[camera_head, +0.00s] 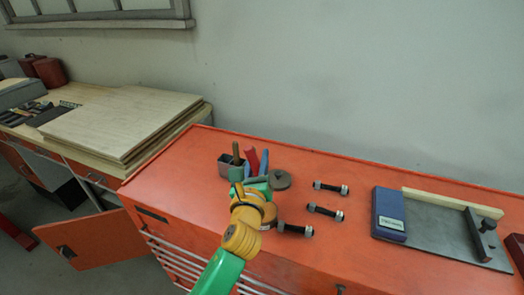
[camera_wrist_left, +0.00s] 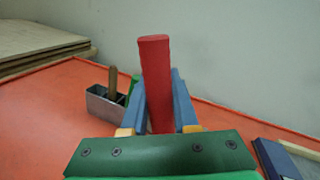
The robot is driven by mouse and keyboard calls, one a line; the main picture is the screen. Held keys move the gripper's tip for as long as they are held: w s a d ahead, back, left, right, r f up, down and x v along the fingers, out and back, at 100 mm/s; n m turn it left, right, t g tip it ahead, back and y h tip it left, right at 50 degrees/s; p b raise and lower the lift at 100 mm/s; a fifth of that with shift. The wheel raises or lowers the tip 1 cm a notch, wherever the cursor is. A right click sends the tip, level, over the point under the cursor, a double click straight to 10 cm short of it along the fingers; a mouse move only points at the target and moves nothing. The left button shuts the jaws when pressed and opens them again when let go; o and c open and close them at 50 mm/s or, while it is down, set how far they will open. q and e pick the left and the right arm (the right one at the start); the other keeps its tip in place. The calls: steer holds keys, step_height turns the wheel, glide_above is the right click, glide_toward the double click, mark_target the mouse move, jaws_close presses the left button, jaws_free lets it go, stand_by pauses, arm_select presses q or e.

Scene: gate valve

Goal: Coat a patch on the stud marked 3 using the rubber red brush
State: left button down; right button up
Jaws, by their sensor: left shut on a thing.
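The red brush (camera_head: 252,160) is upright in my left gripper (camera_head: 259,165). In the left wrist view, its red handle (camera_wrist_left: 158,85) stands between the two blue fingers of my left gripper (camera_wrist_left: 160,105), which is shut on it. The brush's lower end is hidden. Three dark studs with metal nuts lie on the orange cabinet top: a back one (camera_head: 330,187), a middle one (camera_head: 325,212) and a front one (camera_head: 295,230) close to my left arm. I cannot read any number on them. My right gripper is not in view.
A metal holder (camera_head: 226,170) with a wooden-handled tool (camera_head: 236,152) stands left of the gripper. A grey disc (camera_head: 281,181) lies right of it. A blue box (camera_head: 388,213) and a dark plate (camera_head: 440,236) with a wooden strip are at the right. A wall stands behind.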

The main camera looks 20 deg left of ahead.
arm_select(q)
step_height(320, 180, down, 7)
steer(key=w+a+b, duration=0.1)
steer(key=a+b, duration=0.1)
steer(key=b, duration=0.5)
steer(key=shift+w, duration=0.2)
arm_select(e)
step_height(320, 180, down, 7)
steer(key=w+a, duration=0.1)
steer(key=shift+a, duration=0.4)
arm_select(q)
steer(key=shift+d, duration=0.15)
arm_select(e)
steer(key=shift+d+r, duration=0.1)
arm_select(q)
steer(key=shift+f+b, duration=0.35)
steer(key=shift+f, duration=0.2)
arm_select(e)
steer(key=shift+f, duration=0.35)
arm_select(q)
steer(key=shift+s+p, duration=0.1)
steer(key=shift+p, duration=0.2)
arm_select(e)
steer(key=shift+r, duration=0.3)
